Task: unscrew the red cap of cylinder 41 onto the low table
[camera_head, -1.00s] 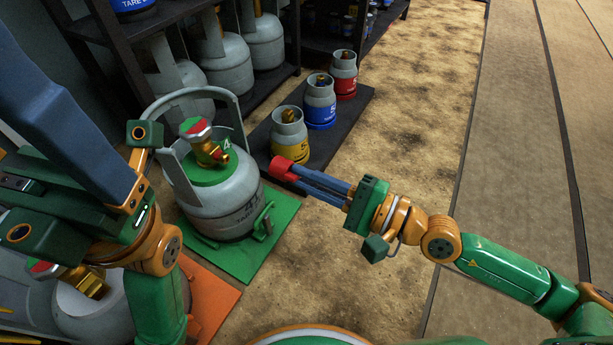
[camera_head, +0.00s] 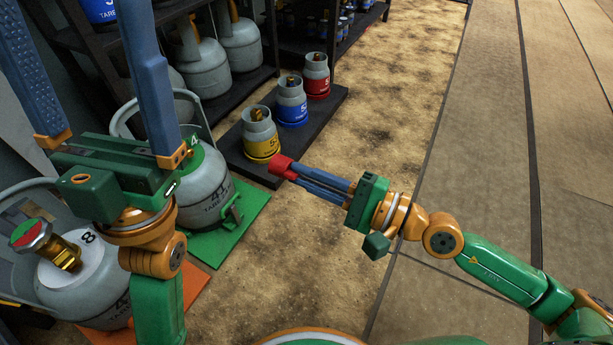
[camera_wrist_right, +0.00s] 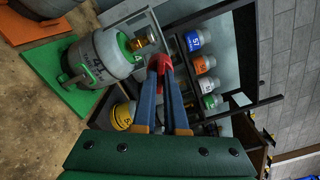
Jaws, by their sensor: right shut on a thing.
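Cylinder 41 (camera_head: 205,197) is a grey gas cylinder standing upright on a green mat (camera_head: 252,203). Its top is partly hidden by my left gripper in the head view. In the right wrist view its brass valve (camera_wrist_right: 143,42) shows with no red cap on it. My right gripper (camera_head: 288,170) is shut on the red cap (camera_head: 279,164), held in the air to the right of the cylinder. The low table (camera_head: 323,112) is black and holds small yellow, blue and red cylinders. It lies just behind the cap in the head view. My left gripper (camera_head: 85,40) is open and empty, its fingers pointing up.
Cylinder 8 (camera_head: 75,275), with a red and green cap, stands on an orange mat (camera_head: 190,290) at lower left. Dark shelves (camera_head: 262,80) with more cylinders line the back. The sandy floor (camera_head: 300,250) is clear to the right.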

